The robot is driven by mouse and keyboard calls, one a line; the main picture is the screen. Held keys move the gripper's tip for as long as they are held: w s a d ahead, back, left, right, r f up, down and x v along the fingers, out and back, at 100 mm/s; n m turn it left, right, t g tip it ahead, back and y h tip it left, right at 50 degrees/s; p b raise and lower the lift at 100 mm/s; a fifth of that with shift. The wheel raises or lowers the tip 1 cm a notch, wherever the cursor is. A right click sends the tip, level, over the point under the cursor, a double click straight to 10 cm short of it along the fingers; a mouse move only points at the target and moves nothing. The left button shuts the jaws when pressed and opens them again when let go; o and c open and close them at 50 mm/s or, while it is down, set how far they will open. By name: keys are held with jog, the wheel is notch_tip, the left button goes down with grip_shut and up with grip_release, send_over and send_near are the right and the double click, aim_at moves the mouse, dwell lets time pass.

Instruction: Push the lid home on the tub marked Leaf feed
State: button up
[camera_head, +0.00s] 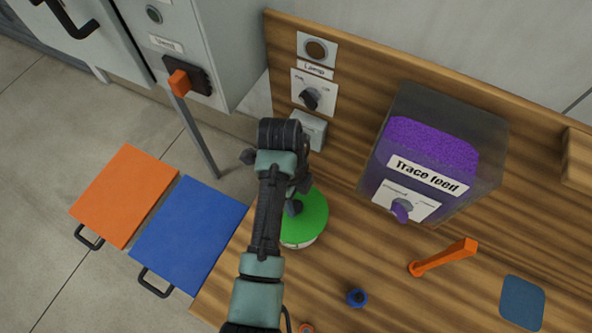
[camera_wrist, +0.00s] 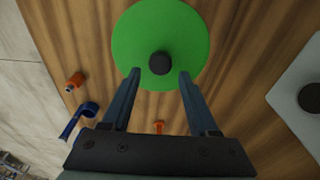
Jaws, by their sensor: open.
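A round green lid (camera_head: 314,213) with a dark knob sits on a pale tub (camera_head: 300,243) at the bench's left part. My arm covers much of it in the head view, and no Leaf feed marking can be read. The lid also shows in the wrist view (camera_wrist: 160,25), with its black knob (camera_wrist: 160,63) near the lid's middle. My gripper (camera_wrist: 158,75) is open above the lid, one finger on each side of the knob in that picture. Whether the fingers touch the lid, and whether it is fully seated, I cannot tell.
A clear bin marked Trace feed (camera_head: 425,172) stands to the right. An orange lever (camera_head: 443,258), a blue fitting (camera_head: 357,298) and a blue pad (camera_head: 522,302) lie on the bench (camera_head: 400,310). A Lamp switch (camera_head: 312,97) is behind.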

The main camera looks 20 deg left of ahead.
jog(key=o, duration=0.6)
jog(key=shift+c, duration=0.2)
notch_tip(320, 180, up, 9)
jog(key=p, duration=0.8)
jog(key=shift+p, duration=0.4)
dwell(0.5)
